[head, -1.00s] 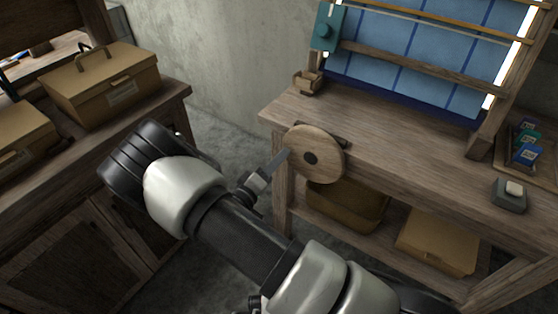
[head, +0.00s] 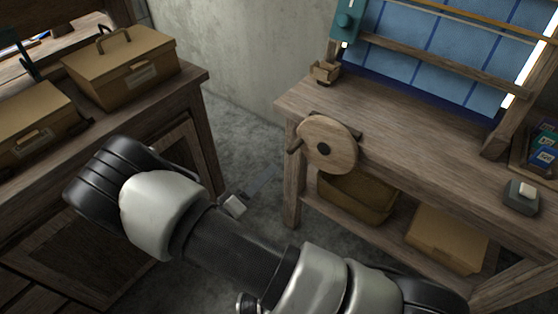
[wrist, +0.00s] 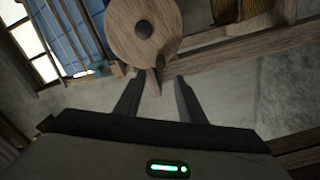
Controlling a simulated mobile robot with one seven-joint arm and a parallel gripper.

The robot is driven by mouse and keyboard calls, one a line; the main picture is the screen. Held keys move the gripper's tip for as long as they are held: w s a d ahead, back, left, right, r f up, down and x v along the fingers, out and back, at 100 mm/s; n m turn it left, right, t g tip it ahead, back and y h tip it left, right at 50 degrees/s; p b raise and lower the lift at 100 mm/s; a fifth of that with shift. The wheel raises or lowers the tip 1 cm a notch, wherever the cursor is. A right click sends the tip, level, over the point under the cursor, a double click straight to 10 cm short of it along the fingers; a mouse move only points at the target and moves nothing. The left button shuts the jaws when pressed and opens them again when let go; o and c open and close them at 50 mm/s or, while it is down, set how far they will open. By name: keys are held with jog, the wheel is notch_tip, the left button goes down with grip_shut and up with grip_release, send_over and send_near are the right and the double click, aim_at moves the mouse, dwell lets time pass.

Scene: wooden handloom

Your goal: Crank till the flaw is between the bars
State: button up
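The round wooden crank wheel (head: 330,145) stands at the loom table's left end; its handle peg (head: 295,145) sticks out at the left rim. My gripper (head: 262,184) is below and left of the wheel, apart from it. In the wrist view, my gripper (wrist: 159,77) is open and empty, its fingers pointing toward the wheel (wrist: 140,25), with the peg (wrist: 159,62) just beyond the gap between the tips. The blue cloth (head: 425,50) with dark lines hangs behind the wooden bars (head: 440,62). I see no clear flaw on it.
The loom table (head: 400,130) carries a small wooden box (head: 325,72) and a grey block (head: 522,196). Boxes sit on its lower shelf. A cabinet with a lidded box (head: 125,70) stands left. Bare floor lies between.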

jog(key=shift+v, duration=2.2)
jog(key=s+d+r+m+g+y, duration=0.35)
jog(key=d+r+g, duration=0.35)
jog(key=d+r, duration=0.35)
jog(key=s+d+r+m+g+y, duration=0.3)
jog(key=s+d+r+g, duration=0.3)
jog(key=d+r, duration=0.45)
jog(key=s+r+t+y+p, duration=0.1)
jog(key=r+t+y+p, duration=0.1)
jog(key=r+p, duration=0.9)
jog(key=s+r+t+y+p, duration=0.2)
jog(key=r+p, duration=0.9)
jog(key=r, duration=0.9)
jog(key=shift+d+n, duration=0.4)
jog(key=shift+n, duration=0.05)
